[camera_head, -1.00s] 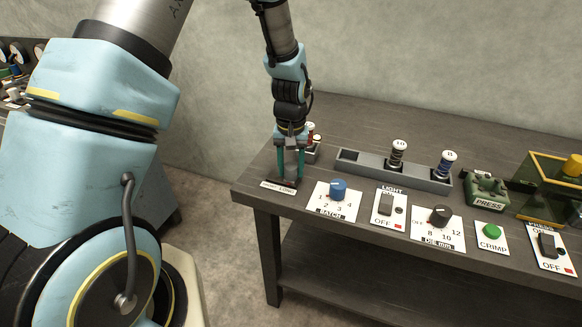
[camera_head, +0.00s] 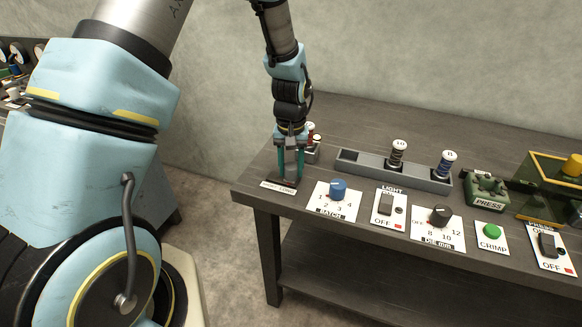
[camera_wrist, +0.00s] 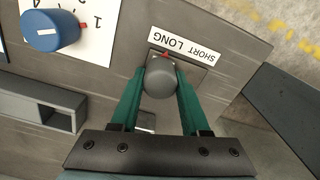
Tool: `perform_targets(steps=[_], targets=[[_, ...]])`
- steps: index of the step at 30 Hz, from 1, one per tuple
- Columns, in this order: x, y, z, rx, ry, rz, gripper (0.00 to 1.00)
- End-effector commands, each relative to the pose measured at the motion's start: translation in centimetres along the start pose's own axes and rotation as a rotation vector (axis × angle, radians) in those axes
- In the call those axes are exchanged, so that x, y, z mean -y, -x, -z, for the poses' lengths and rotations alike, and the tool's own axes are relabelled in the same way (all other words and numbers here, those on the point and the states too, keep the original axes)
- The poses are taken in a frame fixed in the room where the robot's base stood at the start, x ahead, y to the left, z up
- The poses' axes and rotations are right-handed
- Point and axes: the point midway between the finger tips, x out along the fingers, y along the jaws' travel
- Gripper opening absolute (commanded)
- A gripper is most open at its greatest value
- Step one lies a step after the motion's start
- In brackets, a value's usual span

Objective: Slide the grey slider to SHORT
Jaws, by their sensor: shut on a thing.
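The grey slider (camera_wrist: 160,79) shows in the wrist view as a round knob with a red mark at its top. The white label (camera_wrist: 184,45) beside it reads SHORT on the right and LONG on the left in that view. The red mark is near the LONG word. My gripper (camera_wrist: 160,88) has its green fingers on both sides of the knob and is shut on it. In the head view my gripper (camera_head: 290,175) reaches down at the left front corner of the table, and its fingers mostly hide the slider. The label (camera_head: 278,188) lies in front.
The blue BATCH dial (camera_head: 338,189) stands just right of my gripper. A grey rack (camera_head: 366,168) with spools lies behind it. A small holder (camera_head: 312,152) with a red-topped item is close behind my gripper. The table's left edge is near.

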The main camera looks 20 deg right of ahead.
Motion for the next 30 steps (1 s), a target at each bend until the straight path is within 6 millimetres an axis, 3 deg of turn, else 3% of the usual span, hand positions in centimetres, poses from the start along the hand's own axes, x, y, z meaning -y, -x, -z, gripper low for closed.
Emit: perform_targets(steps=[12,21,30], targets=[[0.2,0.0,0.1,0.000,0.001,0.000,0.00],[4.5,0.0,1.2,0.000,0.003,0.000,0.00],[5.0,0.1,1.4,-0.002,0.002,0.002,0.00]])
